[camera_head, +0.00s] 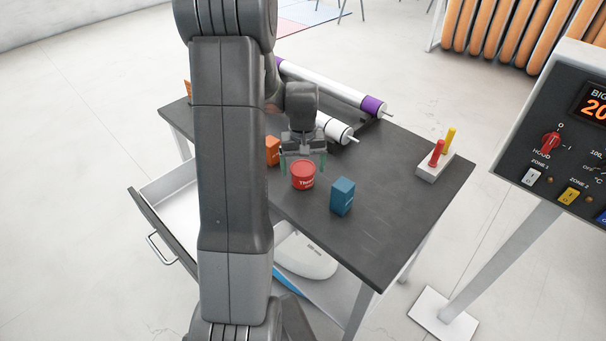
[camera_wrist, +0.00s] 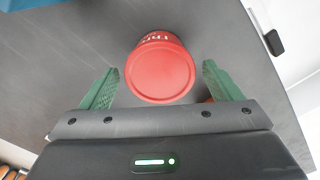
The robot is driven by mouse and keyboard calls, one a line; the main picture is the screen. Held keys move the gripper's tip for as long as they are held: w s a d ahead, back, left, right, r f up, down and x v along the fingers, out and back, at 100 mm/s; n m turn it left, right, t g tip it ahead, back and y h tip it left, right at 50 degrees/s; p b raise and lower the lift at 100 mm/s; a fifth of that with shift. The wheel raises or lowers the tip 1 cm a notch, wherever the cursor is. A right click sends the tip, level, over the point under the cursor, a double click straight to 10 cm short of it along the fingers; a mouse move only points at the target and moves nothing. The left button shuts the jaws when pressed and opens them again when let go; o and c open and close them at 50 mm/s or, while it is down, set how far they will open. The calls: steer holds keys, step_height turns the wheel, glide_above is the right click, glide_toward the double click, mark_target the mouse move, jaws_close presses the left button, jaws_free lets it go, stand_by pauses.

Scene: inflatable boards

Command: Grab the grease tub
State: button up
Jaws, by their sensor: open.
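The grease tub is taken to be the round red tub (camera_head: 303,175) with white lettering, standing on the dark tabletop. In the wrist view the red tub (camera_wrist: 160,70) shows its lid, centred between the two green fingers. My gripper (camera_head: 303,162) is open just above and behind the tub in the head view. In the wrist view my gripper (camera_wrist: 160,85) has a finger on each side of the tub, with a gap to each. The tub looks free of the fingers.
A blue box (camera_head: 342,196) stands right of the tub, an orange box (camera_head: 272,151) left of it. White rollers (camera_head: 335,130) lie behind. A holder with red and yellow handles (camera_head: 435,165) is at the table's right. An open drawer (camera_head: 165,205) juts out left.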

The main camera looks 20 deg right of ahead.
mark_target(303, 167)
steer(key=shift+s+f, duration=0.1)
steer(key=shift+f, duration=1.45)
steer(key=shift+c, duration=0.5)
steer(key=c, duration=0.9)
